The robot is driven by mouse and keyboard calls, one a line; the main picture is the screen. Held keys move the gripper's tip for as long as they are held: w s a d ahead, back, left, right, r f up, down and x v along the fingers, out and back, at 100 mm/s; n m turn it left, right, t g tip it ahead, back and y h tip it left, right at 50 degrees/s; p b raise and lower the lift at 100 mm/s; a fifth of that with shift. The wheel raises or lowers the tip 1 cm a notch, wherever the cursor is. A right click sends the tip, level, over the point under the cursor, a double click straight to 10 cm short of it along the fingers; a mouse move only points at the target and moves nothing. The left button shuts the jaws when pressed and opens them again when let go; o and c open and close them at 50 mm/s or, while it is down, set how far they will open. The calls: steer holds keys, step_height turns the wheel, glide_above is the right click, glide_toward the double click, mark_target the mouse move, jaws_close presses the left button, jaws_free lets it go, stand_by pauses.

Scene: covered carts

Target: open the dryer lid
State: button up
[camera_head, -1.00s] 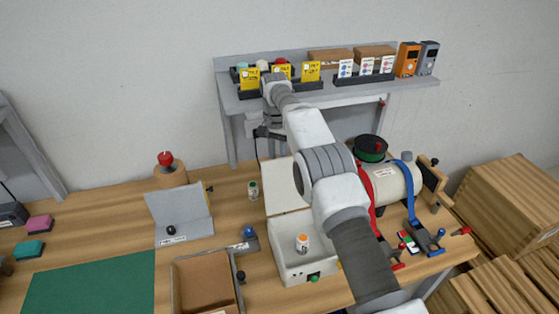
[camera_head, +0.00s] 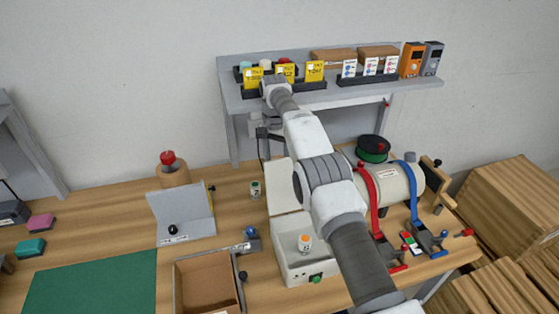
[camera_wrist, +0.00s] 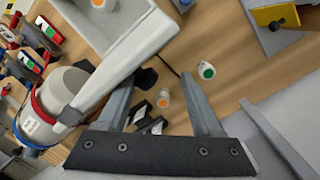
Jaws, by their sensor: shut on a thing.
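The dryer is a white open-topped box (camera_head: 296,268) on the table, with a green button on its front. Its white lid (camera_head: 284,187) stands raised at the back of the box. A white bottle with an orange cap (camera_head: 305,243) stands inside the box. My gripper (camera_head: 264,137) is behind the raised lid, partly hidden by my arm. In the wrist view the lid (camera_wrist: 125,65) shows nearly edge-on beside one finger of my gripper (camera_wrist: 160,80). The gripper is shut on the lid; the exact contact is hard to see. A dark knob-like part shows between the fingers.
A green-capped bottle (camera_head: 255,190) stands left of the lid. A cream drum with red and blue straps (camera_head: 397,186) stands to the right. A grey shelf (camera_head: 330,97) with boxes and cards is behind. A cardboard box (camera_head: 207,284) lies in front left.

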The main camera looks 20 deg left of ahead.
steer(key=shift+d+r, duration=0.25)
steer(key=shift+d, duration=0.05)
stand_by(0.4)
steer(key=shift+s+d, duration=0.1)
